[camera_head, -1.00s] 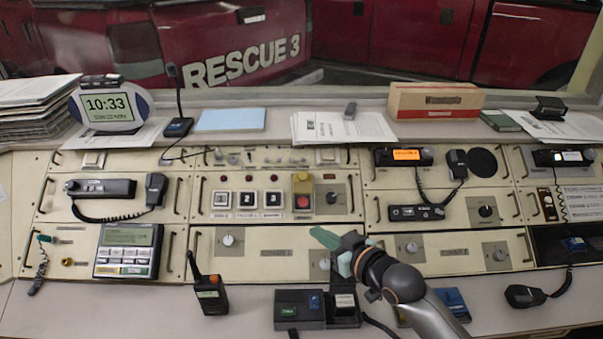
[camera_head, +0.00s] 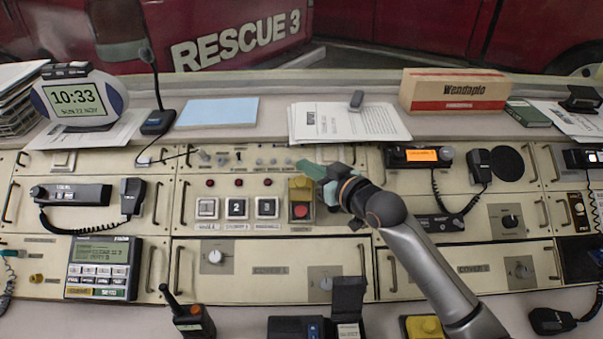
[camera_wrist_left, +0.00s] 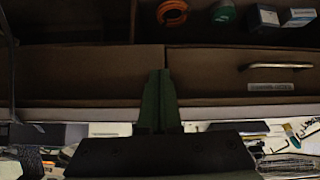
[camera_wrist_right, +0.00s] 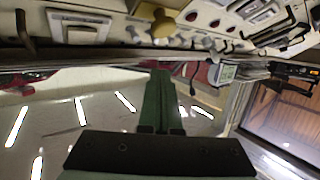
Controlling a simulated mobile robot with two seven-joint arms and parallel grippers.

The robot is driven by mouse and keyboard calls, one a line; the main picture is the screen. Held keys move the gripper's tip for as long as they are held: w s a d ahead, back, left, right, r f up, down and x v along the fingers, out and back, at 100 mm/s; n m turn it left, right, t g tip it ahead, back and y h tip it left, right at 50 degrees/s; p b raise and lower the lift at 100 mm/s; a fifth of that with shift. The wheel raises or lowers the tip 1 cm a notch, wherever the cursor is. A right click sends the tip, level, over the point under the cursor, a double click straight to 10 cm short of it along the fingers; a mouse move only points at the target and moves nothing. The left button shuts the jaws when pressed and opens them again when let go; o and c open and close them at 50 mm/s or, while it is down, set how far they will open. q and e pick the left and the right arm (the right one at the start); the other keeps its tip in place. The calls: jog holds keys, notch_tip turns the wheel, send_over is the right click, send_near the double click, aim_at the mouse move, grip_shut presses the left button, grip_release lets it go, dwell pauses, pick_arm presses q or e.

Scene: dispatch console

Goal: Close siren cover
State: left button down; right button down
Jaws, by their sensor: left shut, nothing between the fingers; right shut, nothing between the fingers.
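The siren cover (camera_head: 301,184) is a yellow flap in the head view, raised above a red button (camera_head: 300,211) in a yellow housing on the middle panel. The button's face is exposed. My right gripper (camera_head: 312,170) has green fingers, shut and empty, at the upper edge of the cover; I cannot tell whether they touch it. Its fingers also show in the right wrist view (camera_wrist_right: 162,100), where the cover is not clearly identifiable. My left gripper is outside the head view; its green fingers show shut and empty in the left wrist view (camera_wrist_left: 160,98), in front of brown drawer fronts.
Numbered square buttons (camera_head: 236,207) lie left of the cover. A row of small switches (camera_head: 240,158) sits above. A handheld radio (camera_head: 190,318) and an open-lidded black box (camera_head: 347,300) stand in front. A cardboard box (camera_head: 455,92) and papers (camera_head: 350,124) lie on the back ledge.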

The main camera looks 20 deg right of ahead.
aim_at(301, 183)
jog(key=x, duration=0.5)
jog(key=shift+w+a, duration=0.1)
jog(key=shift+w, duration=0.15)
jog(key=shift+s+d+f, duration=0.2)
jog(key=shift+s+f, duration=0.3)
jog(key=shift+s, duration=0.05)
jog(key=shift+s+d+f, duration=0.2)
jog(key=shift+s+f, duration=0.3)
jog(key=shift+f, duration=0.05)
pick_arm(q)
jog(key=shift+w+r, duration=0.15)
jog(key=shift+r, duration=0.05)
pick_arm(e)
jog(key=shift+s+d+f, duration=0.15)
jog(key=shift+s+f, duration=0.15)
jog(key=shift+s, duration=0.1)
pick_arm(q)
jog(key=shift+r+p, duration=0.1)
jog(key=shift+p, duration=0.2)
pick_arm(e)
jog(key=shift+s+f, duration=0.1)
